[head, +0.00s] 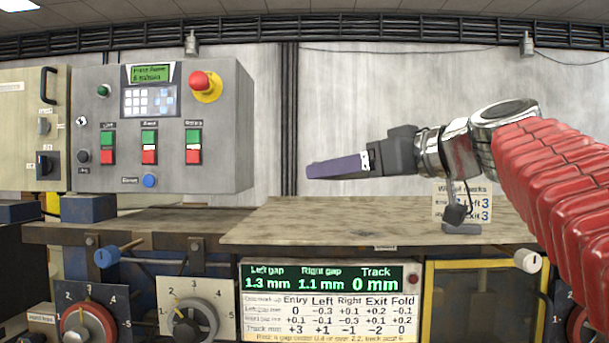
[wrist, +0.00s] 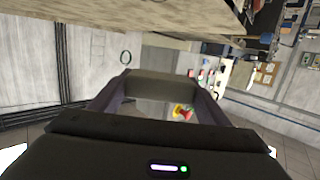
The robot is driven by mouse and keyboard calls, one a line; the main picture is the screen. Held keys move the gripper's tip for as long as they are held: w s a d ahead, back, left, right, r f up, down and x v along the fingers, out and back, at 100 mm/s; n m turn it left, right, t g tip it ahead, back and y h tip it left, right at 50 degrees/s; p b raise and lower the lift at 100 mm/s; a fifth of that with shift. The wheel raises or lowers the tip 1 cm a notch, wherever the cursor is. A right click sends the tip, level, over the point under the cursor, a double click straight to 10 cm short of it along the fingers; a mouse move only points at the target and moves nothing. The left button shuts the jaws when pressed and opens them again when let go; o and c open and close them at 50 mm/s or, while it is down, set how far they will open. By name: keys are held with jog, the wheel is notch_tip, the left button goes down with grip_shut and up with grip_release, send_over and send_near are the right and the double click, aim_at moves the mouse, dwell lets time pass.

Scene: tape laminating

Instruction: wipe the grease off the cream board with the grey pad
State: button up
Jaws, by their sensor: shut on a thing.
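My gripper (head: 328,168) is held above the wooden bench, pointing left in the head view, with its purple fingers seen edge-on. In the wrist view a dull grey block, seemingly the grey pad (wrist: 160,86), spans the two fingertips, and my gripper is shut on it. The pad cannot be made out in the head view. A small cream board (head: 481,204) with printed lines and numbers stands on the bench behind and below my wrist, partly hidden by my arm. A dark shape is in front of it; I cannot tell any grease on it.
The wooden bench top (head: 330,224) looks clear under my gripper. A grey control box (head: 225,125) with a red stop button (head: 202,82) stands at the left. A gap display (head: 322,279) and dials (head: 190,323) are on the front below.

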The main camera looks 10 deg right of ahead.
jog(key=d+m+t+h, duration=0.2)
jog(key=d+m+h, duration=0.95)
jog(key=d, duration=1.85)
jog(key=s+d+h, duration=0.1)
jog(key=d, duration=0.2)
jog(key=s+d+f+h, duration=0.1)
jog(key=s+d+h, duration=0.1)
jog(key=d, duration=0.2)
jog(key=s+d+m+g+h, duration=0.1)
jog(key=s+d+h, duration=0.1)
jog(key=d, duration=0.2)
jog(key=shift+s+f, duration=0.15)
jog(key=shift+s, duration=0.1)
jog(key=shift+s+d, duration=0.25)
jog(key=shift+d, duration=0.1)
